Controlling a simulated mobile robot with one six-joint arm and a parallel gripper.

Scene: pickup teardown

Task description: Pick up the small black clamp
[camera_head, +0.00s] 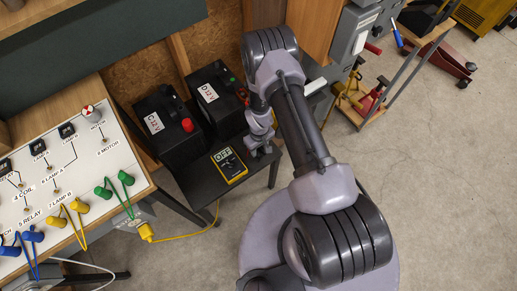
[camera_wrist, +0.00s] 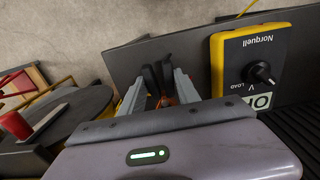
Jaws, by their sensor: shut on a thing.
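The small black clamp (camera_wrist: 151,77) stands between the two grey fingers of my gripper (camera_wrist: 158,88) in the wrist view. Its dark handles point up in the picture, and a bit of orange shows low between the fingers. My gripper is shut on it. In the head view my gripper (camera_head: 263,150) is low over the small dark table, just right of the yellow meter. The clamp is mostly hidden by the gripper there, and I cannot tell whether it touches the table.
The yellow meter (camera_head: 229,164) lies on the dark table (camera_head: 213,188); it also shows close right in the wrist view (camera_wrist: 253,67). Two black batteries (camera_head: 172,118) (camera_head: 213,92) stand behind. A circuit board panel (camera_head: 75,190) is left. Open floor (camera_head: 440,150) lies right.

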